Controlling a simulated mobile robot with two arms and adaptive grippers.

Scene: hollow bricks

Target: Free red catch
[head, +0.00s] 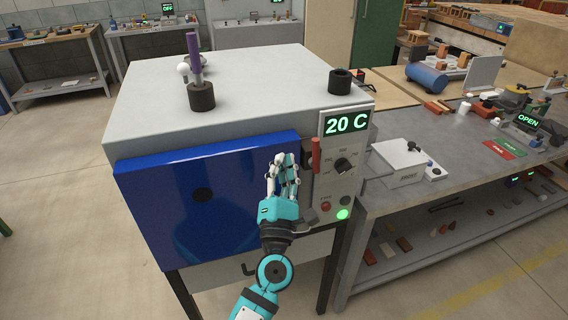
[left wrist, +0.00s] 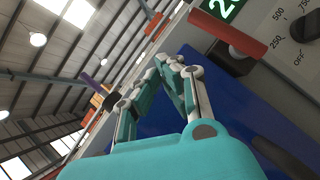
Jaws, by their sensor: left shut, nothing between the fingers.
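The red catch (head: 315,155) is a small upright red handle on the front of a grey kiln-like box, at the right edge of its blue door (head: 205,200). In the left wrist view the red catch (left wrist: 228,33) lies at the upper right, beyond the fingers. My left gripper (head: 284,160) is in front of the door's right part, just left of the catch. Its fingers are together and empty, and a gap shows between them and the catch. In the left wrist view my left gripper (left wrist: 170,65) shows against the blue door. My right gripper is not in view.
A panel beside the catch has a "20 C" display (head: 346,123), a dark dial (head: 344,165) and a lit green button (head: 343,214). Dark cylinders stand on the box top (head: 260,80). A cluttered grey bench (head: 400,200) adjoins on the right. Floor at left is clear.

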